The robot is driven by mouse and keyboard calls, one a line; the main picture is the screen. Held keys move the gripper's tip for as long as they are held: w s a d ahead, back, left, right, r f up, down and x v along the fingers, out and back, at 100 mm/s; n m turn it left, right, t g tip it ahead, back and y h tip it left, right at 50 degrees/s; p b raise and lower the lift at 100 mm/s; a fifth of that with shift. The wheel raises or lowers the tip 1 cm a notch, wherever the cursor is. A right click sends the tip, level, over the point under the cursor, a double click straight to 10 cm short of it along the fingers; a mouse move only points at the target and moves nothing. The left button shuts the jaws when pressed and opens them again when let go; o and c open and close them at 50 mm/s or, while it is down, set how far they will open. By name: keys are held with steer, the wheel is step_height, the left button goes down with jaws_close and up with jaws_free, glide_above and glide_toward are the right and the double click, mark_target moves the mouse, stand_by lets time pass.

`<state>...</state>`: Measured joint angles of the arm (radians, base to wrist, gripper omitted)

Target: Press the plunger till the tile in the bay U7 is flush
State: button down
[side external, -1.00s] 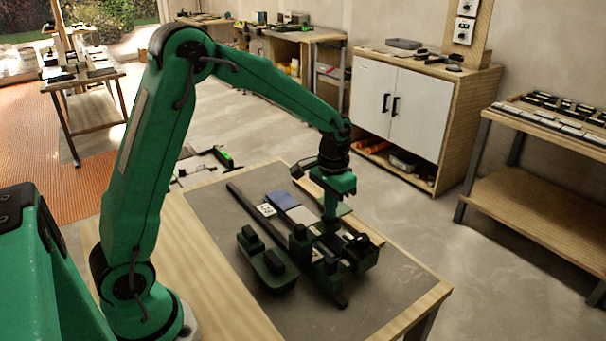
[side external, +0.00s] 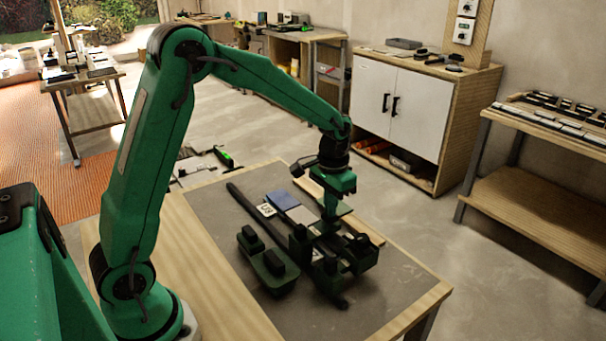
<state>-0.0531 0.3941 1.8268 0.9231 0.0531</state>
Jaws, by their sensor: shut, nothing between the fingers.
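My gripper (side external: 334,205) is shut and empty. It points down over the dark green fixture (side external: 330,268) on the bench mat. Its tips are at or just above the fixture; I cannot tell whether they touch it. A blue tile (side external: 283,200) lies flat behind the fixture, with a paler grey piece beside it. A small white label (side external: 266,210) lies left of the blue tile; its lettering is too small to read surely. The plunger cannot be picked out, and my gripper hides part of the fixture. How level the tile in U7 sits cannot be seen.
A separate green block with black knobs (side external: 267,262) stands left of the fixture. A long dark bar (side external: 250,203) lies behind that block. The grey mat (side external: 385,290) is bare at the front right. A white-doored cabinet (side external: 398,110) stands beyond the bench.

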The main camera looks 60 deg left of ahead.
steer(key=shift+r, duration=3.3)
steer(key=shift+s+r, duration=0.1)
steer(key=shift+r, duration=0.05)
steer(key=s+d+r+t, duration=0.1)
steer(key=s+r+t, duration=0.1)
steer(key=s, duration=0.9)
steer(key=s+d+r+t, duration=0.1)
steer(key=s+r+t, duration=0.2)
steer(key=s, duration=0.8)
step_height(320, 180, up, 2)
steer(key=shift+d+r+t, duration=0.1)
steer(key=shift+d+t, duration=0.1)
steer(key=shift+t, duration=0.1)
